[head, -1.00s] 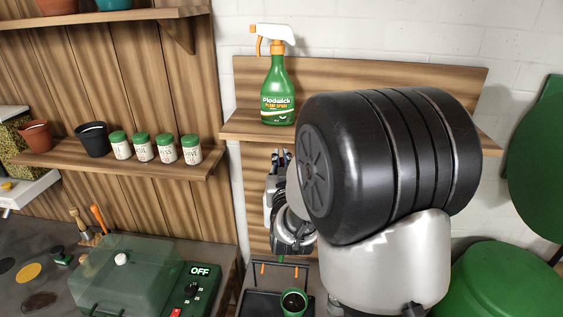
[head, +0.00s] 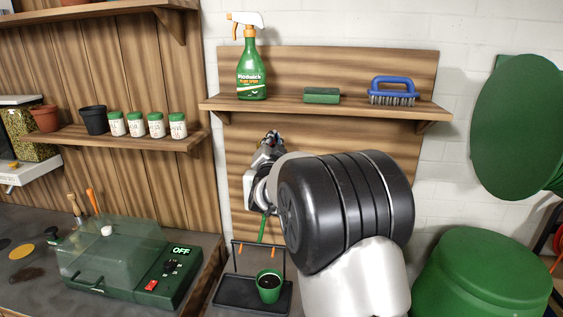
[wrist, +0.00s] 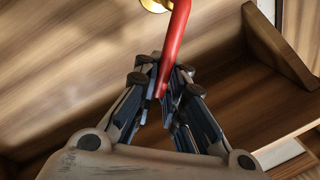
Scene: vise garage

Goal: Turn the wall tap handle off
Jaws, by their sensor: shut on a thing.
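The tap's red handle (wrist: 179,35) is a long lever that runs from the top of the wrist view down between my fingers. A bit of its brass fitting (wrist: 154,4) shows at the top edge. My gripper (wrist: 165,70) is shut on the red handle near its lower end, with a finger on each side. In the head view my gripper (head: 270,142) is up against the wooden backboard (head: 330,125) below the shelf. There my arm and gripper hide the tap and its handle.
The shelf (head: 335,106) above holds a spray bottle (head: 251,75), a green sponge (head: 322,96) and a blue brush (head: 393,86). Below are a black tray (head: 235,293) and a green pot (head: 269,290). A propagator (head: 110,260) reading OFF stands left; a green barrel (head: 482,277) stands right.

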